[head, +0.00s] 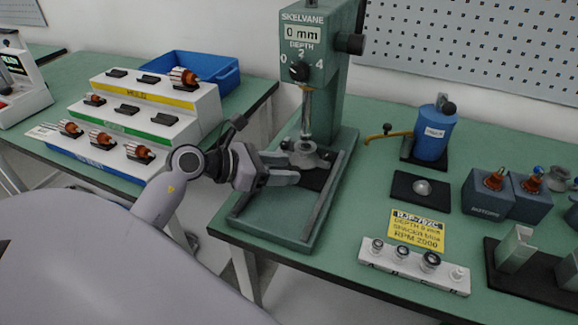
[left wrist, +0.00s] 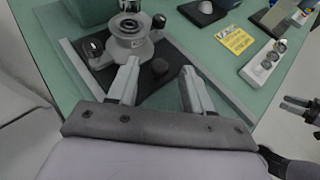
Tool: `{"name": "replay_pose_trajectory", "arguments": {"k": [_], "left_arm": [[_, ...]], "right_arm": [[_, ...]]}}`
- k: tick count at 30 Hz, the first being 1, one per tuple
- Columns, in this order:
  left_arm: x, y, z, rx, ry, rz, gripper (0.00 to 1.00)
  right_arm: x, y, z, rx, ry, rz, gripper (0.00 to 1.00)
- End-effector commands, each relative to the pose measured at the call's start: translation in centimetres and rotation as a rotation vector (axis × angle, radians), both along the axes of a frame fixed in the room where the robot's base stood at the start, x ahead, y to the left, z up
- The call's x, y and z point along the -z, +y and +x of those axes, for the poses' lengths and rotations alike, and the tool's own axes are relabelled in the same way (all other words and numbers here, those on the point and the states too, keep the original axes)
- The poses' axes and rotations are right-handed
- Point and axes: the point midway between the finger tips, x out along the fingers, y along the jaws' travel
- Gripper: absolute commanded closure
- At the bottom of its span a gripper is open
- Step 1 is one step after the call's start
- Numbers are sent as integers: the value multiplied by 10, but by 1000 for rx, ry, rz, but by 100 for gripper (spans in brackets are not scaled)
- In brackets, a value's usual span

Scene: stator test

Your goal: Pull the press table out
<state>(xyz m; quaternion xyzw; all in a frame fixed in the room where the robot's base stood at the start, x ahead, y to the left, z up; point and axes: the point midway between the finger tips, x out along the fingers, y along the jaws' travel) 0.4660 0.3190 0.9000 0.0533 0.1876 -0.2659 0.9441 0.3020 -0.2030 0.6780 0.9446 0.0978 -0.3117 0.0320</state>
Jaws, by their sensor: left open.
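The green press (head: 322,75) stands on the table and its display reads 0 mm. Its press table is a dark plate (head: 316,180) under the ram, inside the green base frame. My left gripper (head: 296,168) is open at the front of the plate. Contact with the knob cannot be told.
A yellow card (head: 416,230) and a white strip of round parts (head: 413,266) lie right of the press. A blue motor unit (head: 433,138) stands behind them. A stepped rack (head: 150,110) and blue bin (head: 195,72) are at left. A dark shape (left wrist: 297,104), perhaps my right gripper, shows at the edge.

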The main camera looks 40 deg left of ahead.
Motion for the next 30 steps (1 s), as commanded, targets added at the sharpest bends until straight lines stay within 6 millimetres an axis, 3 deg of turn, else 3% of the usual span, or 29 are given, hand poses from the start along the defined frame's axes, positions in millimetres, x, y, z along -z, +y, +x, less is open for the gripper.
{"name": "replay_pose_trajectory", "arguments": {"k": [6, 14, 19, 30], "left_arm": [[7, -8, 13, 1, 0, 0, 50], [7, -9, 14, 1, 0, 0, 50], [7, -9, 14, 1, 0, 0, 100], [8, -9, 14, 0, 2, 1, 100]], "right_arm": [[-2, 0, 0, 0, 0, 0, 57], [-2, 0, 0, 0, 0, 0, 57], [-2, 0, 0, 0, 0, 0, 57], [-2, 0, 0, 0, -1, 0, 57]]}}
